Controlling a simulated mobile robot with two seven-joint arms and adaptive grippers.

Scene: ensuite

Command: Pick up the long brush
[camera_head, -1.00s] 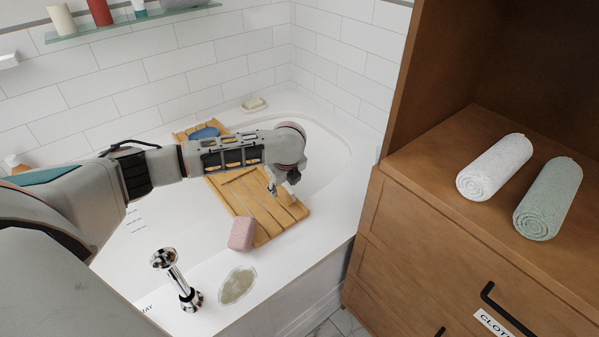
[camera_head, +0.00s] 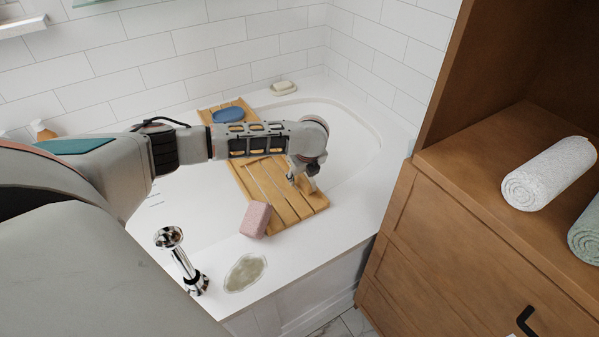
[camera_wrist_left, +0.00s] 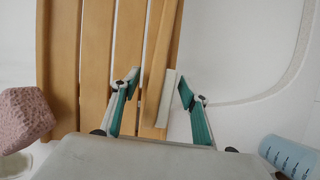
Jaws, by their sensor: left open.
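The long brush (camera_wrist_left: 174,40) shows in the left wrist view as a thin wooden handle with a pale bristle strip, lying at a slight slant along the slats of the wooden bath board (camera_wrist_left: 60,70). My left gripper (camera_wrist_left: 158,90) is open, with its green-padded fingers on either side of the bristle part. I cannot tell how far above the board the fingertips are. In the head view my left gripper (camera_head: 304,184) hangs over the right part of the board (camera_head: 312,203), and the brush is hard to make out there. My right gripper is not in view.
A pink sponge (camera_head: 256,219) sits at the board's near edge and a blue item (camera_head: 229,114) at its far end. A wooden cabinet (camera_head: 430,220) stands right, with rolled towels (camera_head: 548,175).

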